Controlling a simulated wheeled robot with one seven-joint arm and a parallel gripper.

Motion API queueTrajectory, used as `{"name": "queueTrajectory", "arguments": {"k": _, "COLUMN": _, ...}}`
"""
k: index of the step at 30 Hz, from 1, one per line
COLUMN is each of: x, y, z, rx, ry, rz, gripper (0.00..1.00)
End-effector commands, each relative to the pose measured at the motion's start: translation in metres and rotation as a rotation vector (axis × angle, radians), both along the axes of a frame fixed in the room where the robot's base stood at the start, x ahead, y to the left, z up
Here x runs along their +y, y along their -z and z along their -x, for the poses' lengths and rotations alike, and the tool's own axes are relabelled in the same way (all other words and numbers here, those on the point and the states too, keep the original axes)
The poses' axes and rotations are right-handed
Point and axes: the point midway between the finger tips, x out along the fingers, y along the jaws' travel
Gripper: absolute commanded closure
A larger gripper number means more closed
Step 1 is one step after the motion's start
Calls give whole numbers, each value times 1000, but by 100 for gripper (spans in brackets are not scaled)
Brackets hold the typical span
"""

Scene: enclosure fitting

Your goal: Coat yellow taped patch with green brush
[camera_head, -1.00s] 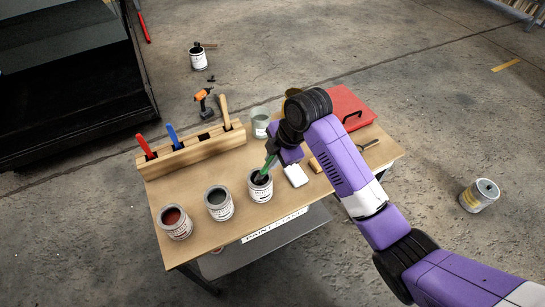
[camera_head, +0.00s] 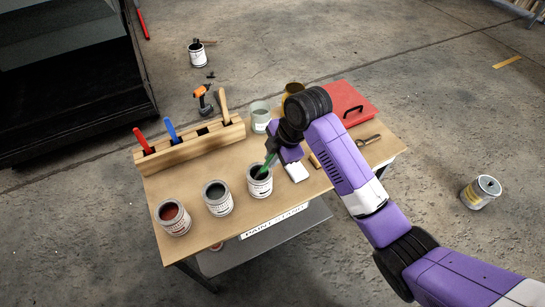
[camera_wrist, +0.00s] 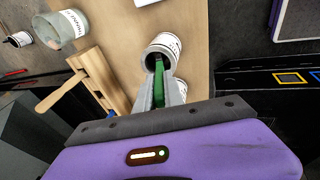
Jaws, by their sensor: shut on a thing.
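My gripper (camera_head: 274,157) is shut on the green brush (camera_head: 269,166), just above the front edge of the workbench. The brush points down into the open mouth of the rightmost front paint can (camera_head: 260,186); its bristle end is hidden inside. In the wrist view the green brush (camera_wrist: 159,86) lies between the fingers, with its far end at the mouth of the white can (camera_wrist: 168,41). The yellow taped patch (camera_wrist: 289,78) is a square outline on a dark surface at the right of the wrist view.
Beside the yellow square is a blue outline (camera_wrist: 317,75). Two more open cans, dark (camera_head: 218,204) and red (camera_head: 174,223), stand to the left. A wooden rack (camera_head: 190,151) holds red and blue brushes. A red case (camera_head: 345,101) lies at the back right.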

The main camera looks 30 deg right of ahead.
Motion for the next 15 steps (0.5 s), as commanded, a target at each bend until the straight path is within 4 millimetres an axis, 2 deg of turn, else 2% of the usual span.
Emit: {"name": "queueTrajectory", "arguments": {"k": 15, "x": 0, "y": 6, "z": 0, "rx": 0, "ry": 0, "rz": 0, "gripper": 100}}
